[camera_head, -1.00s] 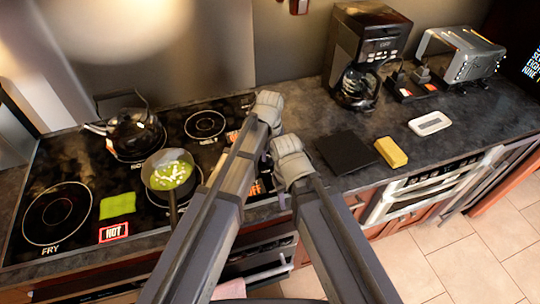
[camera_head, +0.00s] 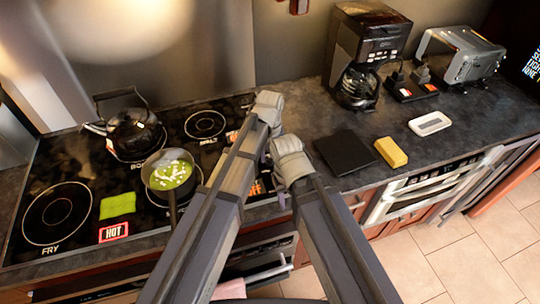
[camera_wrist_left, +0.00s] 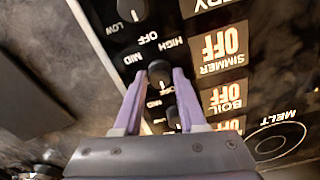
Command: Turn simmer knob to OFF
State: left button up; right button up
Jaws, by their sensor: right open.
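The simmer knob (camera_wrist_left: 160,72) is a dark round knob on the black stove panel, in the left wrist view. The lit simmer display (camera_wrist_left: 222,52) beside it reads OFF. My left gripper (camera_wrist_left: 158,75) has its two purple fingers apart, one on each side of this knob; I cannot tell whether they touch it. In the head view my left gripper (camera_head: 268,108) is over the right side of the cooktop, and the knob is hidden there. My right gripper (camera_head: 289,160) is open near the counter's front edge, right of the cooktop, and appears empty.
Other knobs sit close by, one above (camera_wrist_left: 130,8) and one below (camera_wrist_left: 174,116). A pan with green food (camera_head: 171,174) and a black kettle (camera_head: 133,130) stand on the cooktop. A coffee maker (camera_head: 368,50), yellow sponge (camera_head: 391,152) and toaster (camera_head: 463,55) are on the right counter.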

aim_at(270, 158)
pick_arm(q)
jog(key=o, duration=0.4)
jog(key=shift+c, duration=0.2)
pick_arm(e)
jog(key=shift+r, duration=0.1)
pick_arm(q)
notch_tip(270, 158, up, 8)
jog(key=p, duration=0.8)
jog(key=shift+f, duration=0.1)
pick_arm(e)
notch_tip(270, 158, up, 8)
jog(key=shift+f, duration=0.2)
